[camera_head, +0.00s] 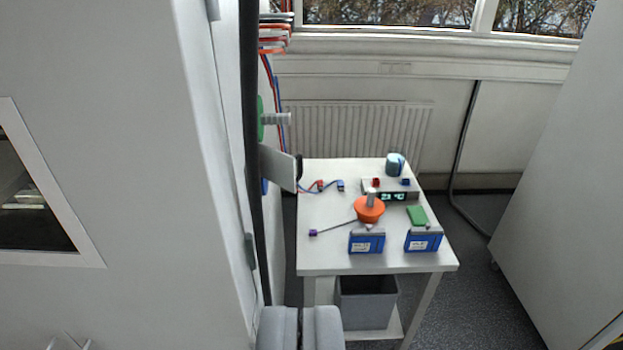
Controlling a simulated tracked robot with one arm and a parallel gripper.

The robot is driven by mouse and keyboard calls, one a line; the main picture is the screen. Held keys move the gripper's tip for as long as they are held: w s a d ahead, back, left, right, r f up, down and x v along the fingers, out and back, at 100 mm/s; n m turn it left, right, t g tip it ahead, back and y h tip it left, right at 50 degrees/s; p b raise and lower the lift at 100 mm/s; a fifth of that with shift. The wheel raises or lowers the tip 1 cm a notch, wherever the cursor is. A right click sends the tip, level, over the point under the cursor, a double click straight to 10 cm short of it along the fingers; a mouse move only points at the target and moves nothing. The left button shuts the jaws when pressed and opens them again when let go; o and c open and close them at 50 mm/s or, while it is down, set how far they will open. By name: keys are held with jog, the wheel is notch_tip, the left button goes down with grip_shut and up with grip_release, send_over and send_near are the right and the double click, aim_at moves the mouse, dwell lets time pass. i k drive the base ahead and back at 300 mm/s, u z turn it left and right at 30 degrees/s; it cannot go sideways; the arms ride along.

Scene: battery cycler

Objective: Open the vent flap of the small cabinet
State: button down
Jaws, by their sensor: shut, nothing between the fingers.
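A large white cabinet (120,120) fills the left of the view, with a dark window (30,205) in its front at the far left. A small white plate (278,168) sticks out past the cabinet's dark edge, above the table's left side. I cannot tell whether this plate is the vent flap, or which body is the small cabinet. My gripper (300,318) shows at the bottom middle, its grey fingers shut and empty. It is in front of the cabinet's right edge, and the lower part of it is cut off by the frame.
A white table (330,255) holds blue battery packs (367,241), an orange knob-like piece (369,208) and a small display device (392,195). A grey bin (366,302) stands below. A green disc with a grey bolt (274,118) sits beside the cabinet edge. A pale panel (560,190) bounds the right; floor shows between.

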aim_at(276, 166)
jog(key=z, duration=0.05)
jog(key=i, duration=1)
jog(key=u, duration=0.05)
